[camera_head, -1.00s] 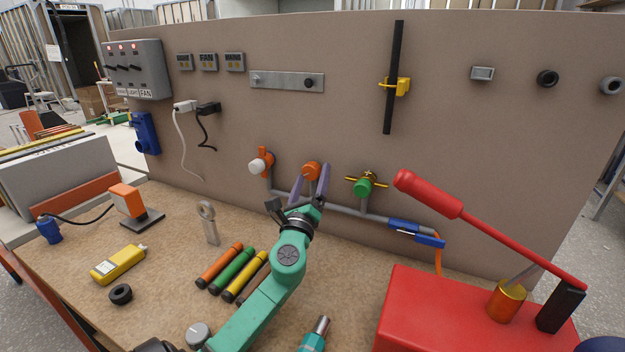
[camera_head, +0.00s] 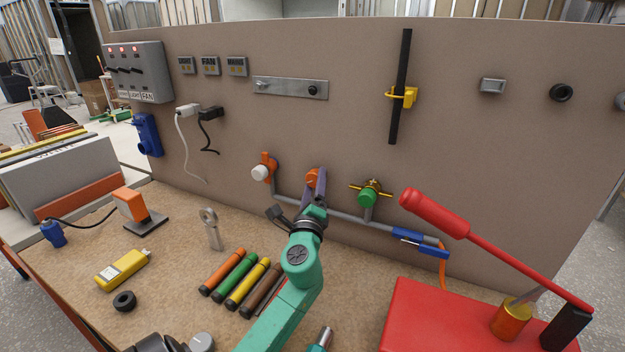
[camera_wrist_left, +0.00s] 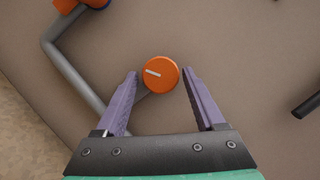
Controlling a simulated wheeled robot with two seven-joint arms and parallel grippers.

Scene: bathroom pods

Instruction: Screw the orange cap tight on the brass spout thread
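The orange cap (camera_head: 311,177) is on the middle outlet of the wall pipe, partly hidden by my gripper in the head view. In the left wrist view the round orange cap (camera_wrist_left: 160,74) has a pale line on its face, tilted a little from level. My left gripper (camera_head: 313,186) is in front of it. In the wrist view its purple fingers (camera_wrist_left: 161,74) are open on both sides of the cap, with a gap at each side. The brass thread is not visible behind the cap. My right gripper is not in view.
A white-ended outlet with an orange handle (camera_head: 264,167) is left of the cap; a green-capped brass valve (camera_head: 368,194) is right. A grey pipe (camera_head: 343,215) joins them. A red lever (camera_head: 435,213) rises over a red case (camera_head: 440,318). Several coloured tubes (camera_head: 247,285) lie on the bench.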

